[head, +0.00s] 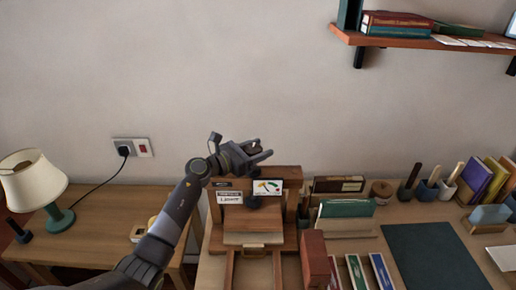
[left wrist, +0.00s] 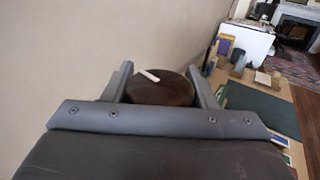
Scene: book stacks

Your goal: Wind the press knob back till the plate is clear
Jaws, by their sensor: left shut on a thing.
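The wooden book press (head: 262,190) stands at the left end of the desk, with small cards on its crossbeam and a wooden plate (head: 252,225) lower down at its front. My left gripper (head: 262,151) is above the press's top. In the left wrist view the press knob (left wrist: 160,88), dark brown and round with a pale mark on top, sits between the fingers of my left gripper (left wrist: 163,90), which is shut on it. In the head view the gripper hides most of the knob. The right gripper is in neither view.
A lamp (head: 34,185) stands on a lower side table to the left. A green mat (head: 432,255) lies on the desk to the right. Books and holders stand right of the press. A wall shelf (head: 430,42) is at upper right.

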